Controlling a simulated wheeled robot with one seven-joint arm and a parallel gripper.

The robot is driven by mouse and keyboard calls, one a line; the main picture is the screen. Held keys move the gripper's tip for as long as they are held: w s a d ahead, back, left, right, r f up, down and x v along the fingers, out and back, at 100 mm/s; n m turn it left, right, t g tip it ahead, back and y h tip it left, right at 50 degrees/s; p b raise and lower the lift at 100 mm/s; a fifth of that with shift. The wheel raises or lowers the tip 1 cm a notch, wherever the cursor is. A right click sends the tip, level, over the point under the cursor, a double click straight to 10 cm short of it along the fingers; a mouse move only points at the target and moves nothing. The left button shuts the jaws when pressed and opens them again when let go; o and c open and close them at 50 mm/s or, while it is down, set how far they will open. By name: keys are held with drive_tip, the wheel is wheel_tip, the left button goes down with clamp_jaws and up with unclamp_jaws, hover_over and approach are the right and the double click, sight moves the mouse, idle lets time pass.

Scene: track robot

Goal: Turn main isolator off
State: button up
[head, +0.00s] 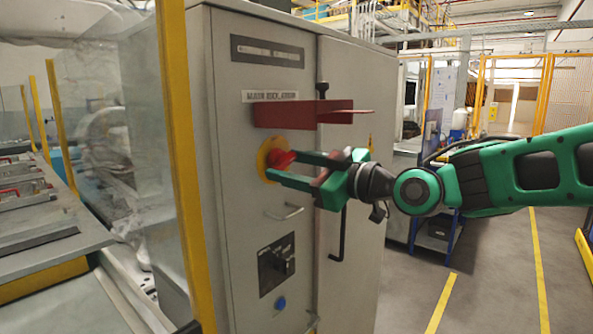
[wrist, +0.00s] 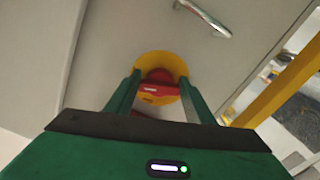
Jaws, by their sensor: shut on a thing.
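The main isolator is a red rotary handle (head: 281,159) on a round yellow plate (head: 266,171), on the front of a grey cabinet (head: 232,215). In the wrist view, the red handle (wrist: 158,88) shows in front of the yellow plate (wrist: 172,65). My gripper (head: 284,166) reaches in from the right, with its green fingers on either side of the handle. It is shut on the red handle. The fingers partly cover the handle, so its exact angle is hard to tell.
A red bracket (head: 290,115) juts out from the cabinet just above my gripper. A yellow post (head: 180,150) stands close at the left. Open floor (head: 490,270) lies at the right.

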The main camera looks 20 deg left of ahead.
drive_tip(key=n, duration=0.4)
drive_tip(key=shift+r, duration=0.15)
drive_tip(key=n, duration=0.3)
drive_tip(key=shift+r+n, duration=0.1)
drive_tip(key=shift+n, duration=0.2)
drive_tip(key=n, duration=0.6)
drive_tip(key=shift+r, duration=0.1)
drive_tip(key=shift+a, duration=0.1)
drive_tip(key=o, duration=0.7)
drive_tip(key=shift+o, duration=0.2)
drive_tip(key=shift+d, duration=0.5)
drive_tip(key=v, duration=1)
